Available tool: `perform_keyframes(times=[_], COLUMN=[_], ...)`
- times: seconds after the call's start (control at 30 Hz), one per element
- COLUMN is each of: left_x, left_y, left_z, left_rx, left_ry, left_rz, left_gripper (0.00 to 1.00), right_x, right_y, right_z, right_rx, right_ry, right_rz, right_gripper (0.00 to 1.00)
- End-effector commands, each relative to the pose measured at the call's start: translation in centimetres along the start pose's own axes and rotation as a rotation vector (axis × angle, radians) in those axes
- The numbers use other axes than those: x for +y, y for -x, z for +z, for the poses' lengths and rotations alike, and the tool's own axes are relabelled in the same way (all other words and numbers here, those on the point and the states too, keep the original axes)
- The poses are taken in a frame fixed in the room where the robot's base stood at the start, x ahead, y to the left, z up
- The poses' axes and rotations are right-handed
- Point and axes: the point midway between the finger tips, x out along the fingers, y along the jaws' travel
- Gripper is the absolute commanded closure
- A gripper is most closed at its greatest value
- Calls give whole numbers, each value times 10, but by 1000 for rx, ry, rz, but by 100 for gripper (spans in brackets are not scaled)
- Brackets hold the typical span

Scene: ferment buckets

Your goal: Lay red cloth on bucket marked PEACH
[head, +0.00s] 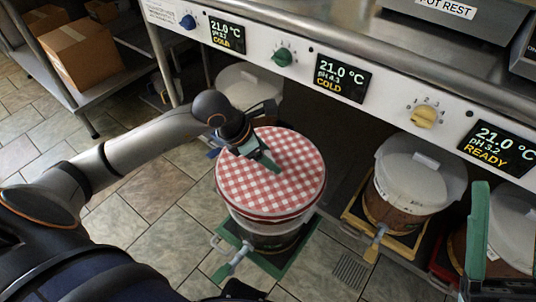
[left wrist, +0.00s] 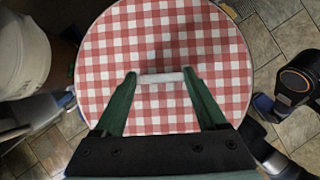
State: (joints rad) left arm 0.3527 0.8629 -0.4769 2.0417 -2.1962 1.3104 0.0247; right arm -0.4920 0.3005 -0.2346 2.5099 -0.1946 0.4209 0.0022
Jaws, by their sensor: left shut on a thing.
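The red-and-white checked cloth (head: 272,172) lies as a flat round cover over the top of a bucket (head: 262,225). The bucket has a pale upper part and a dark lower part; its marking is too small to read. In the left wrist view the cloth (left wrist: 165,35) fills the middle. My left gripper (head: 268,164) is over the cloth, shut on a short white bar (left wrist: 162,77) at the cloth's middle. Whether the cloth touches the bucket's rim all round I cannot tell. My right gripper (head: 479,228) shows at the right edge, one green finger upright, partly out of frame.
The bucket stands on a green base (head: 293,258) with a tap at the front. A white-lidded bucket (head: 420,180) on a yellow base is to the right, another (head: 248,84) behind. A control panel (head: 300,62) with displays runs above. Tiled floor is free at left.

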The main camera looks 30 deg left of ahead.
Motion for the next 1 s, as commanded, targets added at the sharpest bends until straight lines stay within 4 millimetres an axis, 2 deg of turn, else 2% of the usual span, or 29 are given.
perform_keyframes(times=[0.6,1.0], left_x=[0,-1], left_y=[-42,-46], left_z=[-24,-26], left_rx=[1,1], left_ry=[0,-1], left_rz=[-2,-3], left_gripper=[83,83], right_x=[-16,-19], right_y=[26,28], right_z=[28,30], right_rx=[-20,-21], right_ry=[-37,-25], right_rz=[-10,-18], right_gripper=[39,39])
